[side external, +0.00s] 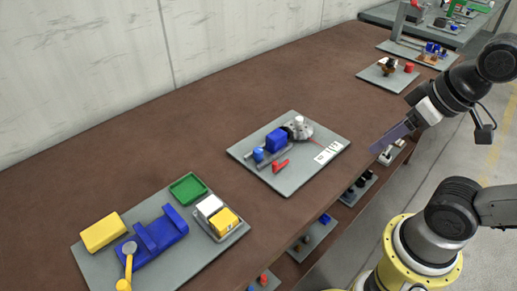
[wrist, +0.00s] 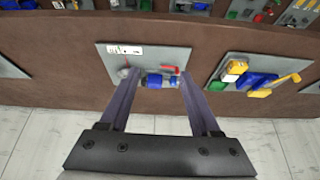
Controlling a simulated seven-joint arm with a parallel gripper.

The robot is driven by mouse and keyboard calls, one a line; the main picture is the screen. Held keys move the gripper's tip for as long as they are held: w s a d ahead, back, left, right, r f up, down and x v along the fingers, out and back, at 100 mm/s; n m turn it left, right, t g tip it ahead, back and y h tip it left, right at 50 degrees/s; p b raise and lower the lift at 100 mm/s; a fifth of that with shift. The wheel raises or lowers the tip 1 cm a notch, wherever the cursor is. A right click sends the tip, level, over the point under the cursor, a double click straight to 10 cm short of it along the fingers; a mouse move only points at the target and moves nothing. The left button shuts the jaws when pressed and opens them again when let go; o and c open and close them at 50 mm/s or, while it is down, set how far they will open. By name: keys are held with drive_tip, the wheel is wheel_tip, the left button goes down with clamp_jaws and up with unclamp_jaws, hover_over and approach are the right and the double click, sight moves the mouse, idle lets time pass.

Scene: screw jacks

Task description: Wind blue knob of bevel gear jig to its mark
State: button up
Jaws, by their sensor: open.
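The bevel gear jig stands on a grey plate (side external: 285,184) in the middle of the bench. It has a blue block (side external: 277,140), a grey disc (side external: 300,129), a red pointer-like part (side external: 280,166) and a white label (side external: 327,153). Its small blue knob (side external: 258,154) sits at the left end of the block. My gripper (side external: 391,139) is open and empty, apart from the jig and to its right. In the wrist view the jig's plate (wrist: 150,54) shows beyond my open fingers (wrist: 159,75), with the blue knob (wrist: 173,82) near the right finger. The mark is too small to make out.
A plate with a blue vise-like part (side external: 158,235), yellow blocks and a green tray (side external: 188,188) stands at the near left. Another small jig plate (side external: 388,75) lies at the far right. The brown bench (side external: 200,130) is bare between the plates. A lower shelf holds more parts.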

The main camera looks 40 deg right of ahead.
drive_tip(key=w+r+m, duration=0.1)
drive_tip(key=w+r, duration=0.6)
drive_tip(key=g, duration=0.5)
hover_over(258, 149)
wheel_tip(258, 149, down, 12)
drive_tip(key=shift+m, duration=0.4)
wheel_tip(258, 149, down, 14)
drive_tip(key=shift+r, duration=0.1)
clamp_jaws()
